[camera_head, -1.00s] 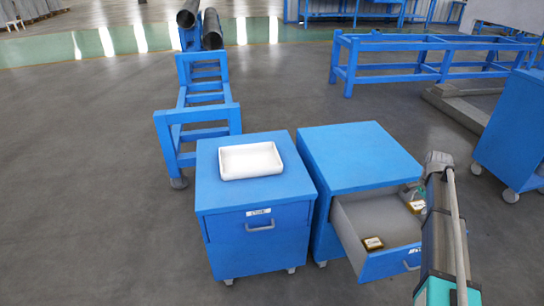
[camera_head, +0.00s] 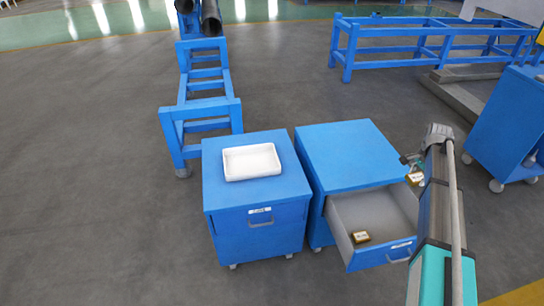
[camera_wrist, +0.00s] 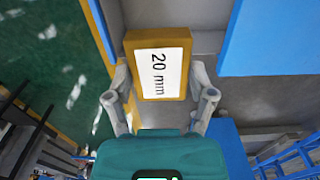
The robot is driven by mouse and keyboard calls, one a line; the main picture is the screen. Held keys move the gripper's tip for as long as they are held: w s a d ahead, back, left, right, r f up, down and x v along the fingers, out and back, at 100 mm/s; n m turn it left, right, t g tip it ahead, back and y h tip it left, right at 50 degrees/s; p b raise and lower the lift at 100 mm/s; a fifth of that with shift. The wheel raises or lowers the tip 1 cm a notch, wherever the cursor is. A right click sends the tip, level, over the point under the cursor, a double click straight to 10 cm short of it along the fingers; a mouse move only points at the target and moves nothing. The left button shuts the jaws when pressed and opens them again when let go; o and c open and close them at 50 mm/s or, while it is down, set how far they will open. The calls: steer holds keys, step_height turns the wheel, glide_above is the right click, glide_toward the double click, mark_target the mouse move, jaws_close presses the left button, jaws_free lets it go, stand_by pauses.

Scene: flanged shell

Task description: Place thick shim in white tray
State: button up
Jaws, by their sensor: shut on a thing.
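A yellow-brown block with a white label reading "20 mm" (camera_wrist: 158,72) sits between the fingers of my gripper (camera_wrist: 160,88) in the wrist view. My gripper is shut on this shim. In the head view the held shim (camera_head: 415,177) shows at the right side of the open drawer, raised near its rim; my arm partly hides the gripper. The white tray (camera_head: 252,162) lies empty on top of the left blue cabinet (camera_head: 222,195), well to the left of my gripper.
A second yellow-brown block (camera_head: 361,237) lies in the open drawer (camera_head: 385,258) of the right blue cabinet (camera_head: 345,150); its label is too small to read. The right cabinet's top is bare. A blue frame (camera_head: 200,110) stands behind the left cabinet.

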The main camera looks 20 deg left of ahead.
step_height(320, 180, up, 29)
steer(key=p, duration=2.7)
steer(key=shift+p, duration=0.4)
steer(key=shift+s, duration=0.1)
